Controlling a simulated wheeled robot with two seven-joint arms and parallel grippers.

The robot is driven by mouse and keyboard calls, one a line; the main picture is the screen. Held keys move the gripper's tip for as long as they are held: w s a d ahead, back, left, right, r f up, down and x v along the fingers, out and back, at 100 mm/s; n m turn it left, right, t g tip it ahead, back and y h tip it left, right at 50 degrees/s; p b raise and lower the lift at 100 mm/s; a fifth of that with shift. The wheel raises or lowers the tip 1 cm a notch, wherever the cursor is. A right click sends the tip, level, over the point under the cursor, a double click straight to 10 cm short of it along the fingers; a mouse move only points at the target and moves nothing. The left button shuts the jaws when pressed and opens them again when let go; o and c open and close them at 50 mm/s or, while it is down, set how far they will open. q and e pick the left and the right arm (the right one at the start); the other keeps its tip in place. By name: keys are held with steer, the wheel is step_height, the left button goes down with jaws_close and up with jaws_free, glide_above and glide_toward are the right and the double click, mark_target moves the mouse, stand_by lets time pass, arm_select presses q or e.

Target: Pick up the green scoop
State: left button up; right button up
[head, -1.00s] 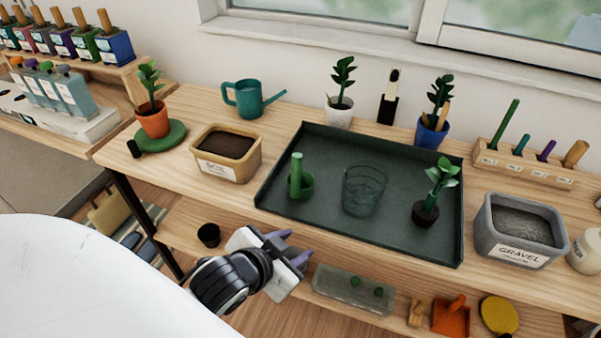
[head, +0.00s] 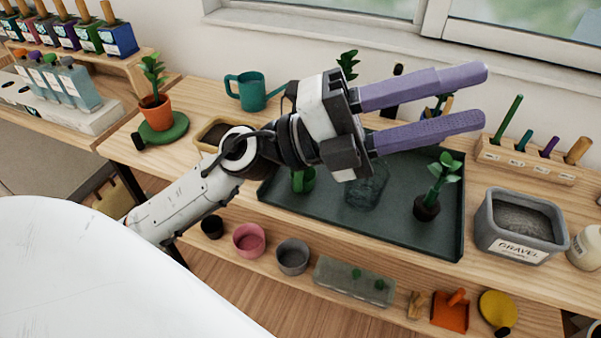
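The green scoop (head: 304,181) is in the dark green tray (head: 400,238), at its left side. Its lower part shows beneath my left gripper's body, and its upright handle is hidden behind the gripper. My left gripper (head: 482,96) is high in front of the tray, with its two purple fingers apart, pointing right, and nothing between them. The fingertips are well to the right of the scoop in the picture. My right gripper is not in view.
The tray also holds a clear glass (head: 368,188) and a small potted plant (head: 427,207). A soil tub (head: 211,136) is left of it, partly hidden by my arm. A gravel tub (head: 519,224) stands right. A watering can (head: 252,93) is behind.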

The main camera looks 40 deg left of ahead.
arm_select(q)
step_height(320, 180, down, 13)
steer(key=a+m+g+y, duration=0.2)
steer(key=m+g+y, duration=0.5)
steer(key=y, duration=0.1)
steer(key=w+a+f+n+y, duration=0.2)
steer(key=a+y, duration=0.4)
steer(key=a, duration=0.5)
steer(key=w+a+f+n+y, duration=0.1)
steer(key=w+a+f+y, duration=0.15)
steer(key=a+y, duration=0.65)
steer(key=shift+w+a+f+t+h+p, duration=0.1)
steer(key=shift+w+a+f+h+p, duration=0.3)
steer(key=shift+f, duration=1.15)
steer(key=shift+w+a+f+t+h, duration=0.1)
steer(key=shift+w+a+f+h, duration=0.15)
steer(key=shift+w+f+h, duration=0.9)
steer(key=shift+s+a+f+t+h+p, duration=0.1)
steer(key=shift+s+a+f+h+p, duration=0.15)
steer(key=shift+f, duration=1.75)
steer(key=shift+w, duration=0.1)
jaws_close()
